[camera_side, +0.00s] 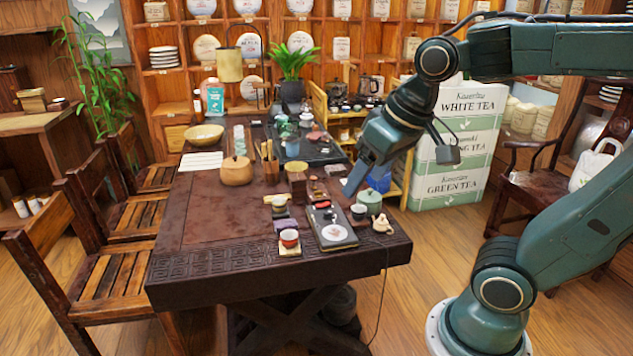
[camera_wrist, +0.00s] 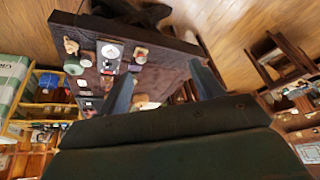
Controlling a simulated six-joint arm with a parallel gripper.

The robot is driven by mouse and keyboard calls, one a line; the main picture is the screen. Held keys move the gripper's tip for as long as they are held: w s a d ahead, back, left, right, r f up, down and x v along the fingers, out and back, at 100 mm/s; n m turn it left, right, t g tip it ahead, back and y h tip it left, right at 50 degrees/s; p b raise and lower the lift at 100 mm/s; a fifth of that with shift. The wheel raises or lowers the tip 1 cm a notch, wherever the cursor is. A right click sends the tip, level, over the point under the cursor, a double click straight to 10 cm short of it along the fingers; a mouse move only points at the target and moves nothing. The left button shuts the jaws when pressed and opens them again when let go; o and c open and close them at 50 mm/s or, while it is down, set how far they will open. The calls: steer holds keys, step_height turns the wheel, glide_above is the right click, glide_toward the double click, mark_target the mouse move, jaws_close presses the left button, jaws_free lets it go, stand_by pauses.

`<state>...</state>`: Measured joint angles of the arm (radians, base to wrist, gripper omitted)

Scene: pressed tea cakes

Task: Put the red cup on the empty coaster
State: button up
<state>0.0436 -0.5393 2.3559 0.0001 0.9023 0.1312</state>
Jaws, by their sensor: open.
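The red cup (camera_side: 289,237) stands upright on a pale square coaster (camera_side: 290,250) near the front edge of the dark wooden table. In the wrist view the red cup (camera_wrist: 141,51) is small, near the table's edge. A greyish-purple square (camera_side: 284,225) lies just behind the cup; it may be the empty coaster, but it is too small to be sure. My gripper (camera_side: 353,187) is open and empty, high above the right side of the table, behind and to the right of the cup. Its two fingers stand apart in the wrist view (camera_wrist: 164,84).
A dark tray with a white disc (camera_side: 334,233) lies right of the cup. A wooden pot (camera_side: 236,172) stands further left. The table's front left is clear.

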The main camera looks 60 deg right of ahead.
steer(key=s, duration=0.1)
steer(key=s+f+n, duration=0.1)
steer(key=s, duration=0.1)
steer(key=s+a+n, duration=0.1)
steer(key=s, duration=0.1)
steer(key=shift+f+t, duration=0.25)
steer(key=shift+t, duration=0.15)
